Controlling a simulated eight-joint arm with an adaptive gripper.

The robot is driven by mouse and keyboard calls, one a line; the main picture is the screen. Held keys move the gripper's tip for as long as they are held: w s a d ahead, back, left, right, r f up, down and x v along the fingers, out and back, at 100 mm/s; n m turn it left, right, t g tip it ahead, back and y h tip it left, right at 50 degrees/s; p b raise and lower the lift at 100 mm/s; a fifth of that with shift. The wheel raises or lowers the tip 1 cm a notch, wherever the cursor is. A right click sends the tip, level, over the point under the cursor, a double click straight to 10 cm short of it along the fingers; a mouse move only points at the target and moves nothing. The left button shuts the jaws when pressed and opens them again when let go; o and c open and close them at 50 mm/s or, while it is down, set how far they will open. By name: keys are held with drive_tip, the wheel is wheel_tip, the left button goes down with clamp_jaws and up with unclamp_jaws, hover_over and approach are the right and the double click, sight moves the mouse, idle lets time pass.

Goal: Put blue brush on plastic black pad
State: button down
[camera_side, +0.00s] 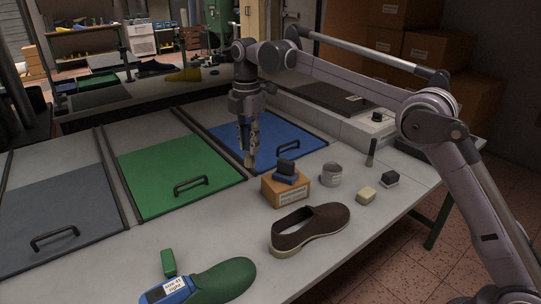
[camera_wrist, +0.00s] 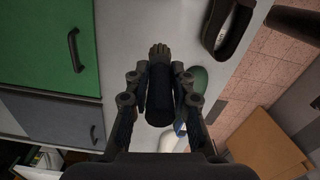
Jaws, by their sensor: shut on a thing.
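My gripper (camera_side: 249,148) hangs over the near edge of the blue panel, pointing down. It is shut on a dark brush (camera_wrist: 160,103), whose bristle-like end (camera_wrist: 158,54) shows beyond the fingers in the wrist view. The brush's blue colour is hard to make out in this light. In the side view the brush is mostly hidden by the fingers. A flat black pad-like slab (camera_side: 334,97) lies on the pale unit behind the blue panel. I cannot tell for sure that it is the plastic black pad.
A wooden block (camera_side: 285,190) with a dark blue item on top stands close right of my gripper. A grey ring (camera_side: 331,174), an upright dark brush (camera_side: 371,153), small blocks (camera_side: 366,195) and a brown shoe (camera_side: 310,228) stand nearby. Green panel (camera_side: 170,170) has a raised handle.

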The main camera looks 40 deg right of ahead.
drive_tip(key=shift+d+r, duration=0.25)
drive_tip(key=shift+r, duration=0.65)
drive_tip(key=s+d+m, duration=0.1)
drive_tip(key=s+d, duration=0.2)
drive_tip(key=d, duration=1.3)
drive_tip(key=s+d, duration=0.4)
drive_tip(key=d, duration=1.1)
drive_tip(key=s+d+m, duration=0.1)
drive_tip(key=s+d, duration=1.9)
drive_tip(key=d, duration=0.1)
hover_over(392, 174)
wheel_tip(392, 174, down, 12)
drive_tip(key=shift+w+f, duration=0.1)
drive_tip(key=shift+f, duration=2)
drive_tip(key=shift+f, duration=0.15)
